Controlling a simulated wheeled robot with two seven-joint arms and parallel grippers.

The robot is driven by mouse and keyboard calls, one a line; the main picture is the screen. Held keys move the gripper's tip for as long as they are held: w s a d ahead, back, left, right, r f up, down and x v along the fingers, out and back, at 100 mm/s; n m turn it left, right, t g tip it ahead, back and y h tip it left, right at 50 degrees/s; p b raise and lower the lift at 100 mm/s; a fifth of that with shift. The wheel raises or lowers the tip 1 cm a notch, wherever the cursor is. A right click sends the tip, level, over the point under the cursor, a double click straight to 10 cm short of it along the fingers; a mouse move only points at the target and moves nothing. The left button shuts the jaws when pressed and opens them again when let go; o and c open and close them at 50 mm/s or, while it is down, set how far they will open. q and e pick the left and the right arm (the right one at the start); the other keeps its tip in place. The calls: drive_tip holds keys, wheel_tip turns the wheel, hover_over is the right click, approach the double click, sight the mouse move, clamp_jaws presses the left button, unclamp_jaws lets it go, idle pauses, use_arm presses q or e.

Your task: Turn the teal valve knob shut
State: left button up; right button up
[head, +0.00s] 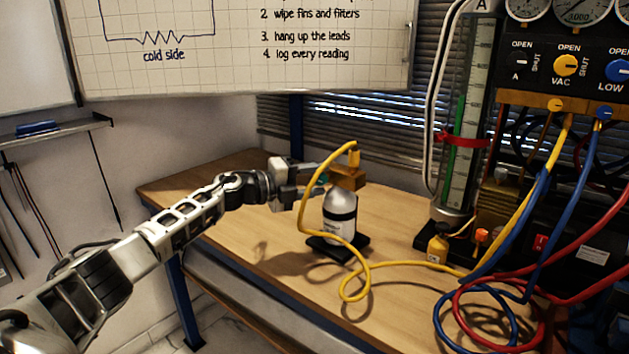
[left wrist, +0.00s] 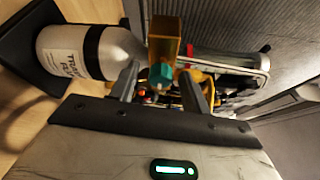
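The teal valve knob (left wrist: 161,73) sits on a brass valve block (left wrist: 164,38) in the left wrist view. In the head view the brass block (head: 348,178) tops a silver bottle (head: 340,212) that stands upright on a black base. The knob is mostly hidden there behind my gripper and the hose. My left gripper (head: 308,188) is level with the block, on its left side. In the left wrist view my left gripper (left wrist: 163,84) is open, one finger on each side of the knob, with gaps showing. My right gripper is out of view.
A yellow hose (head: 306,195) rises to the valve top and loops over the bench (head: 240,215). A gauge panel (head: 565,65) with coiled blue and red hoses stands at right. A glass column (head: 462,130) stands behind. The bench left of the bottle is clear.

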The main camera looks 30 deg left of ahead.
use_arm(q)
drive_tip(key=shift+s+a, duration=0.2)
drive_tip(key=shift+s, duration=0.05)
drive_tip(key=b+v, duration=0.2)
drive_tip(key=v, duration=1.3)
drive_tip(key=shift+b, duration=0.3)
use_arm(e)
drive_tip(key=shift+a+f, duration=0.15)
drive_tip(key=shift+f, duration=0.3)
use_arm(q)
drive_tip(key=shift+s+a, duration=0.1)
drive_tip(key=shift+s, duration=0.05)
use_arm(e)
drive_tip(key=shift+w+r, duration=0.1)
use_arm(q)
drive_tip(key=shift+f, duration=0.15)
